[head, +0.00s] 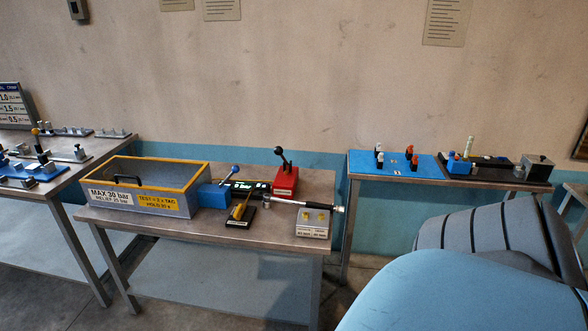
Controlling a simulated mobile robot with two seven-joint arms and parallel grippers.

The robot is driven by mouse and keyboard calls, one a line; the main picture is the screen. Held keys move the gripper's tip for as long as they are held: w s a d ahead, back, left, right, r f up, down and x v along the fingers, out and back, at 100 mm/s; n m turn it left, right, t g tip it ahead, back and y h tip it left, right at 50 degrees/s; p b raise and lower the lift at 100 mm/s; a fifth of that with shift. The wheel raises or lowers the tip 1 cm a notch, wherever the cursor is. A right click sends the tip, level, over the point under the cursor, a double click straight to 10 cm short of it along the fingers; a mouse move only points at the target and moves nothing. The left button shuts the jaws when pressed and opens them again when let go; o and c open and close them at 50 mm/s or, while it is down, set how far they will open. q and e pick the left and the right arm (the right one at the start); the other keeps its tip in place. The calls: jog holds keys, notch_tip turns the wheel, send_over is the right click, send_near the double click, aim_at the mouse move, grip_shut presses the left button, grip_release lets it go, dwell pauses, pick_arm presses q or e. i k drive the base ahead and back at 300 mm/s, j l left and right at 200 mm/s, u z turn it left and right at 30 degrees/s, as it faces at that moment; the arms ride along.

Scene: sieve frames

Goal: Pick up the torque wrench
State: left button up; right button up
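What looks like the torque wrench (305,204) lies near the right end of the middle metal table (180,222). It is a thin silver rod with a dark handle end pointing right, past the table's right edge. Its left end is near a small silver cylinder (267,200). Neither of my grippers is in view.
A yellow-rimmed grey box (140,203) with labels, a blue block (214,196), a red block with a black lever (285,181) and a yellow-and-black piece (241,213) share the table. A side table with a blue mat (398,166) stands right. Large blue and grey shapes fill the lower right.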

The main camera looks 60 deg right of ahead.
aim_at(267, 197)
jog(key=i+l, duration=0.1)
jog(key=l, duration=2.1)
jog(key=i+l, duration=0.15)
jog(key=l, duration=0.95)
